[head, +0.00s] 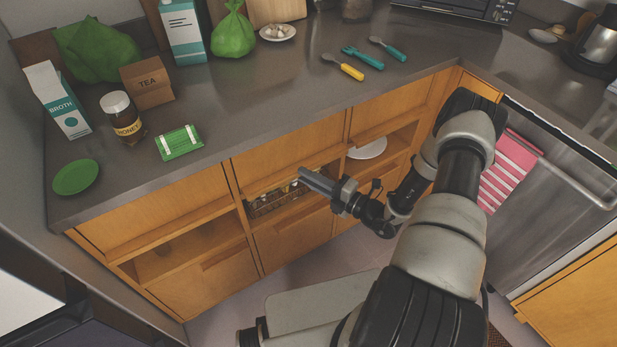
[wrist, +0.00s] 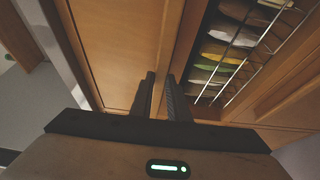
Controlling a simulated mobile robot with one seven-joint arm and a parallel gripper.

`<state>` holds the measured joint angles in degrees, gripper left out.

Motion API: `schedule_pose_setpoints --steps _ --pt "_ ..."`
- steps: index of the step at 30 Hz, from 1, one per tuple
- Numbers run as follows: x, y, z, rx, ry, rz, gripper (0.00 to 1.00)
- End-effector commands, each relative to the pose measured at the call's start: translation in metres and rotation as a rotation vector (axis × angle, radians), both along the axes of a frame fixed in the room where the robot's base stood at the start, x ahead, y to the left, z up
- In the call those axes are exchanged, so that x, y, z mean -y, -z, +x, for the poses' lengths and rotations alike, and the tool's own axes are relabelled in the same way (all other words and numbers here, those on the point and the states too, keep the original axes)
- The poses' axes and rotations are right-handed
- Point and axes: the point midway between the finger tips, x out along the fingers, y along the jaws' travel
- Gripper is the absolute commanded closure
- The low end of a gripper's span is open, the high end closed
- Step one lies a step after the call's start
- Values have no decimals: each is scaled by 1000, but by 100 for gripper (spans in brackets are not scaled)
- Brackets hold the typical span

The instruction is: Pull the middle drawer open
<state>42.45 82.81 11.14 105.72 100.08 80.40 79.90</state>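The middle drawer has a plain wooden front (head: 285,148) under the counter, with a protruding wooden lip along its lower edge. It looks closed in the head view. My gripper (head: 306,175) reaches in from the right, its tips at about the height of that lip. In the wrist view the two dark fingers (wrist: 161,95) stand close together with a narrow gap, and wood shows between and beyond them. A wooden panel (wrist: 120,45) fills the left of the view. I cannot tell whether the fingers touch or clamp the lip; the contact is hidden.
Below the lip is an open niche with a wire basket (head: 270,202) of packets; the basket also shows in the wrist view (wrist: 262,62). A plate (head: 368,149) sits in the right niche. The counter (head: 280,95) above holds groceries and utensils. A dishwasher (head: 540,200) stands right.

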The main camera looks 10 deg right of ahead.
Motion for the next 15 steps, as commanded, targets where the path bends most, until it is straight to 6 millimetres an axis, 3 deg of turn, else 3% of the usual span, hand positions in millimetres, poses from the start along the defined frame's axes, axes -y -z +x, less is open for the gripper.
schedule_pose_setpoints --steps 2,10,15 --pt "0 0 0 1 0 1 100" --pt "1 0 -1 1 0 1 100" --pt "5 -1 -12 -1 2 1 100"
